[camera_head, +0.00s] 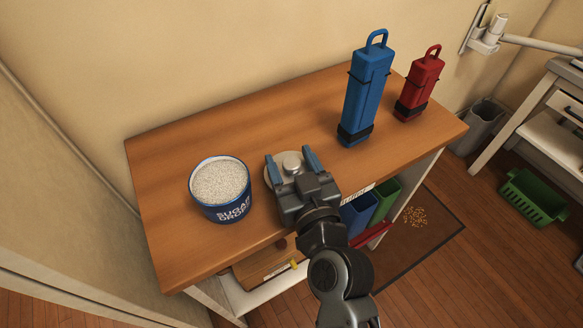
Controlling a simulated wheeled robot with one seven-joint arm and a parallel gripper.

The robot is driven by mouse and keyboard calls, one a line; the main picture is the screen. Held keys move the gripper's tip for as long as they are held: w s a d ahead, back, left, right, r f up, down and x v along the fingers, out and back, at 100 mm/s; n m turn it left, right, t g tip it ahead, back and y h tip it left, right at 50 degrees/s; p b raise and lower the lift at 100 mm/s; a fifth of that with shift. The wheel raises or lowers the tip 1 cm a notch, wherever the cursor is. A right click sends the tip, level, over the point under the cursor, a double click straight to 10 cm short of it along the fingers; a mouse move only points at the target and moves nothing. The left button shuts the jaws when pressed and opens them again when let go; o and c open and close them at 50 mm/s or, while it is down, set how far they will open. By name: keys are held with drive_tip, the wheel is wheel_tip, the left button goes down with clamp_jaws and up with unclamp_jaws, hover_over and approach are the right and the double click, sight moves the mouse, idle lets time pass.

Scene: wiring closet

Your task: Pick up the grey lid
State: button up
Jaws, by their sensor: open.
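The grey lid (292,162) lies on the wooden counter near its middle. It is a flat round disc with a raised silvery knob on top. My gripper (290,160) is open, with one blue-tipped finger on each side of the knob. The gripper body hides the near part of the lid. I cannot tell whether the fingers touch the lid or hover just above it.
A blue tub of white grains marked "SUGAR DROPS" (221,188) stands left of the lid. A tall blue bottle (366,90) and a shorter red one (419,84) stand to the right. The counter (170,150) is bare at back left. Bins sit on the shelf below.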

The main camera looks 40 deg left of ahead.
clamp_jaws()
idle(0.5)
